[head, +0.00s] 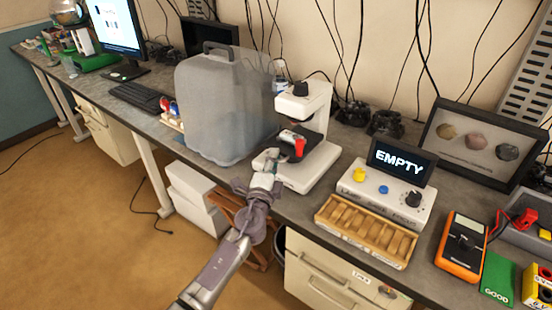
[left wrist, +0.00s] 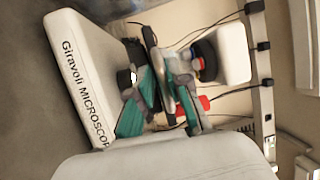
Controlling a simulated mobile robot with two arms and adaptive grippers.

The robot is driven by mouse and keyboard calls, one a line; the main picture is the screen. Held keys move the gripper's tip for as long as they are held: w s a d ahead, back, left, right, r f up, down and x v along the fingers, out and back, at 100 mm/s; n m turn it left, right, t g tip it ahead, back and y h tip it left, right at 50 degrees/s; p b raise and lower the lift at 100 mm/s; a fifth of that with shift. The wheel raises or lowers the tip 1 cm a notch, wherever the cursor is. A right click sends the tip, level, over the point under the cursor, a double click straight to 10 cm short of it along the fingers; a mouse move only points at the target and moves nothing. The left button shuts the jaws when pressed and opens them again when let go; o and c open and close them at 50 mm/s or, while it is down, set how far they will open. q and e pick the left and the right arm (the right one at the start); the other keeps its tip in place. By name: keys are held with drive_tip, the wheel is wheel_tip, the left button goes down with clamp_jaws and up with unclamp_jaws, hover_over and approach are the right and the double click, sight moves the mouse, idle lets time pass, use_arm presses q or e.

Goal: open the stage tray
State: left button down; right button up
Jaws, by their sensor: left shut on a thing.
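A white microscope (head: 307,165) stands on the bench, with a dark stage tray (head: 284,149) under its head and a red part at the tray's right side. My left gripper (head: 268,160) is at the tray's left front side. In the left wrist view my left gripper (left wrist: 160,88) has its teal-padded fingers closed around a thin dark part of the tray. The lettered white base (left wrist: 75,75) of the microscope lies to the left there. The exact grip is partly hidden by the fingers. My right gripper is not in view.
A translucent cover (head: 215,110) with a handle stands close to the left of the microscope. To the right are a box with an "EMPTY" display (head: 398,165), a wooden slotted tray (head: 366,230) and an orange meter (head: 461,247). Cables hang behind.

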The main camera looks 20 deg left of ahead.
use_arm(q)
drive_tip(key=s+a, duration=0.3)
drive_tip(key=s, duration=0.5)
drive_tip(key=shift+s+a+r, duration=0.15)
drive_tip(key=shift+s+r, duration=0.15)
drive_tip(key=shift+r, duration=0.05)
drive_tip(key=c, duration=1.2)
unclamp_jaws()
drive_tip(key=shift+r, duration=0.15)
drive_tip(key=shift+c, duration=0.2)
drive_tip(key=shift+s, duration=0.1)
drive_tip(key=shift+f, duration=0.2)
drive_tip(key=s+f, duration=0.2)
drive_tip(key=s, duration=1)
drive_tip(key=shift+d, duration=0.3)
drive_tip(key=shift+w, duration=0.1)
